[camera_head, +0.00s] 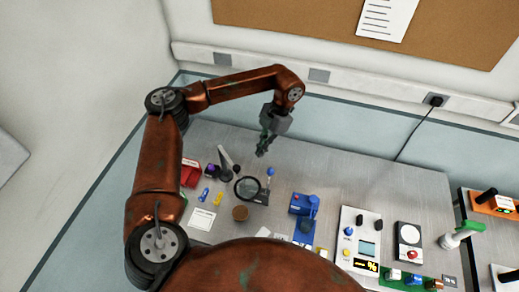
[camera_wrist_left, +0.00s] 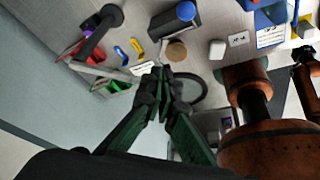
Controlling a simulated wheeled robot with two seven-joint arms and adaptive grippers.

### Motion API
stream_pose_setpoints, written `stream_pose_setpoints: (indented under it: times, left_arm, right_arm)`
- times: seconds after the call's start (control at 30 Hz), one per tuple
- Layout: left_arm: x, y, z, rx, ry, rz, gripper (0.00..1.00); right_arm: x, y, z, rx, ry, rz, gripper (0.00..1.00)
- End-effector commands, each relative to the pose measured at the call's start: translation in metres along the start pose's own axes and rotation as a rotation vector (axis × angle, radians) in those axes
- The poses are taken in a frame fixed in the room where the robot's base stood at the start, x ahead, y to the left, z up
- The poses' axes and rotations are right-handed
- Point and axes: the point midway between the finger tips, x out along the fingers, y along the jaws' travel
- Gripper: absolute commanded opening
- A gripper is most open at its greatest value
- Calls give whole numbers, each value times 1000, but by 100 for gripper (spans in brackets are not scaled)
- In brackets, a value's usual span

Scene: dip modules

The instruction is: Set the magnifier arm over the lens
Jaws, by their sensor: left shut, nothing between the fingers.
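The magnifier's dark round ring (camera_head: 248,188) is over the left part of the grey bench, with a pale bar and dark post (camera_head: 226,158) just behind it to the left. The ring (camera_wrist_left: 190,92) shows partly behind my fingers in the left wrist view. A flat brown disc (camera_head: 240,213), perhaps the lens, lies in front of the ring, apart from it in the picture; it also shows in the wrist view (camera_wrist_left: 176,51). My left gripper (camera_head: 262,152) is shut and empty, above the bench behind the ring. My right gripper is out of view.
A blue-knobbed lever (camera_head: 270,172) stands right of the ring. A red box (camera_head: 190,173), small blue and yellow pieces and a white card (camera_head: 202,219) lie left. A blue device (camera_head: 304,204) and a panel (camera_head: 360,240) stand right. The bench's back strip is clear.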

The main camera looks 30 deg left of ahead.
Motion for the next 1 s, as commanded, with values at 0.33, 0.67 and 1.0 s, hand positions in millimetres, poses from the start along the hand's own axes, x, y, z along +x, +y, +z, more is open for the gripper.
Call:
stream_pose_setpoints:
  times: [0.33, 0.67, 1.0]
  left_arm:
    - [70, 0, -2, 0, 3, -1, 0]
    - [84, 0, -35, 0, 0, 0, 0]
    - [86, 0, -37, 0, 0, 0, 0]
  right_arm:
    - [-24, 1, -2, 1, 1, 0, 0]
    - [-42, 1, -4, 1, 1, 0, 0]
    - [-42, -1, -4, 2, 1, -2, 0]
